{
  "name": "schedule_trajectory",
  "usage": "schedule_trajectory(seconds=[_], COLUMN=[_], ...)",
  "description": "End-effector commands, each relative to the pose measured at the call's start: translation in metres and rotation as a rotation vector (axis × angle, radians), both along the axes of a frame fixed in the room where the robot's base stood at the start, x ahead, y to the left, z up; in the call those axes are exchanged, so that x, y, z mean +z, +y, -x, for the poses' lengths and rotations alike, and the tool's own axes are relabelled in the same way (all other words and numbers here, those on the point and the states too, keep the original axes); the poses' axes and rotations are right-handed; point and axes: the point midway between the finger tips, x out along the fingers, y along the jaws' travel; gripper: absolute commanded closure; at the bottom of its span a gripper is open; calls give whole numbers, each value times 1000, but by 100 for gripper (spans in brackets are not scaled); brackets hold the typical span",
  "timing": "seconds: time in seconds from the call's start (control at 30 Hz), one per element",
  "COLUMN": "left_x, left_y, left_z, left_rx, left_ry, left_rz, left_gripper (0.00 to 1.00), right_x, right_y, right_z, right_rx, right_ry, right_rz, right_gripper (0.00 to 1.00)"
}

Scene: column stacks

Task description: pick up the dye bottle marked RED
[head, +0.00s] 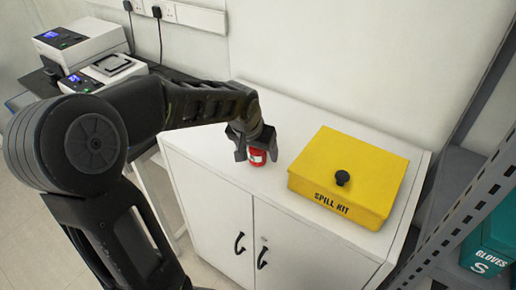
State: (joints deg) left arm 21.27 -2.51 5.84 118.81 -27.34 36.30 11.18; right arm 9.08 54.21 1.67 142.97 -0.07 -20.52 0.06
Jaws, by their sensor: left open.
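A small red bottle (257,162) with a white label stands on the white cabinet top (285,112), near its front left. The label is too small to read. My left gripper (256,152) comes down over the bottle from above, its open fingers on either side of it. The gripper hides the bottle's upper part. I cannot tell whether the fingers touch it. My right gripper is out of view.
A yellow spill kit box (350,175) with a black knob sits on the cabinet top, right of the bottle. A grey metal shelf with a teal gloves box (487,250) stands at the right. Bench instruments (80,42) are at the back left.

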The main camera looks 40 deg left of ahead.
Motion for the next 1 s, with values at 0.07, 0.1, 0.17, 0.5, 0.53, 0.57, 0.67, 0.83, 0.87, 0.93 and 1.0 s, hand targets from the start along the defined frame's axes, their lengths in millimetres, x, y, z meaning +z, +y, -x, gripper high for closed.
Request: schedule_trajectory(seconds=[0.07,0.1,0.17,0.5,0.53,0.57,0.67,0.83,0.87,0.93,1.0], left_x=[-1,-1,-1,-1,-1,-1,-1,-1,-1,-1,-1], left_y=[0,0,0,0,0,0,0,0,0,0,0], left_z=[-1,-1,-1,-1,-1,-1,-1,-1,-1,-1,-1], left_rx=[0,0,0,0,0,0,0,0,0,0,0], left_ry=[-1,-1,-1,-1,-1,-1,-1,-1,-1,-1,-1], left_rz=[0,0,0,0,0,0,0,0,0,0,0], left_gripper=[27,27,27,27,27,27,32,46,49,54,60], right_x=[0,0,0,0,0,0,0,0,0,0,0], right_y=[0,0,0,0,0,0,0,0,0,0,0], right_z=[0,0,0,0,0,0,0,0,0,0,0], right_rx=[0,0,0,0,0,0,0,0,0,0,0], right_ry=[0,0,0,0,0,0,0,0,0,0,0], right_rz=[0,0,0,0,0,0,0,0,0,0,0], right_gripper=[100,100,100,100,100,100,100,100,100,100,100])
